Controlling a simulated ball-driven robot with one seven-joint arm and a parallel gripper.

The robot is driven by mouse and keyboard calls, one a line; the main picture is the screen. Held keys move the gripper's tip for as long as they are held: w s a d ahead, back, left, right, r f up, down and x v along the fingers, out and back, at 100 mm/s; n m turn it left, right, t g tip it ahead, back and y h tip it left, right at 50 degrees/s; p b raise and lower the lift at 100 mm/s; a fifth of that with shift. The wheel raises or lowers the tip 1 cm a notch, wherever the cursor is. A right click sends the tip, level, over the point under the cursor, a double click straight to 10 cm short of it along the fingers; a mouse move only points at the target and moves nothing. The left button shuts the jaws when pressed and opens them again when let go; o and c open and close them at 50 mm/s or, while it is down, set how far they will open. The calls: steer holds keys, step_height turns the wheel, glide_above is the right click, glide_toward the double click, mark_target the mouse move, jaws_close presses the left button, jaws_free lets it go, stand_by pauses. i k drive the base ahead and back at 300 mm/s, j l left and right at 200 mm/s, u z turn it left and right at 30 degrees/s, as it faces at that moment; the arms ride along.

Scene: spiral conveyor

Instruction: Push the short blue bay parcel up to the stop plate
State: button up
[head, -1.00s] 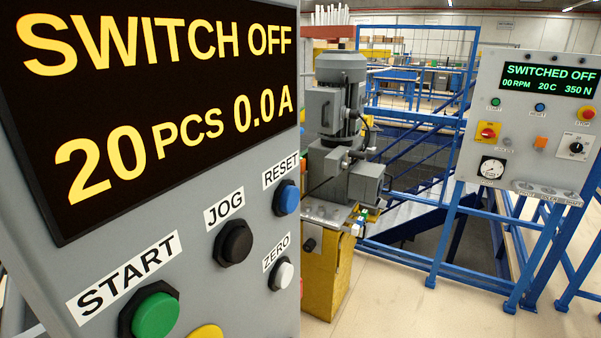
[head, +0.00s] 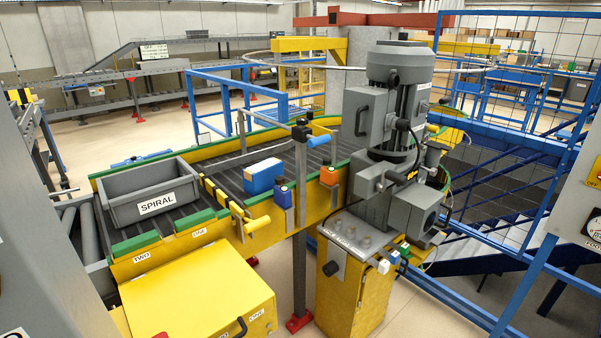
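A short blue box with a white top (head: 263,176), which looks like the bay parcel, sits on the dark roller conveyor (head: 205,226) in the head view. It stands apart from a yellow-and-black striped bar (head: 222,195) to its left. I cannot tell for sure which part is the stop plate. My gripper is not in view.
A grey bin marked SPIRAL (head: 150,192) sits on the conveyor's left part. Small sensors (head: 285,196) stand at the near edge by the parcel. A grey motor unit (head: 390,130) on a yellow stand rises at right. A yellow cabinet (head: 200,305) is in front.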

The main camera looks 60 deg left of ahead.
mark_target(258, 178)
steer(key=i+l, duration=0.1)
steer(key=i, duration=0.55)
steer(key=i+l, duration=0.1)
steer(key=i, duration=0.55)
steer(key=i+l, duration=0.1)
steer(key=i, duration=0.55)
steer(key=i+u, duration=0.2)
steer(key=u, duration=0.25)
steer(key=i+l+u, duration=0.15)
steer(key=u, duration=0.35)
steer(key=i+l+u, duration=0.15)
steer(key=u, duration=1.85)
steer(key=l+u, duration=0.4)
steer(key=l, duration=0.95)
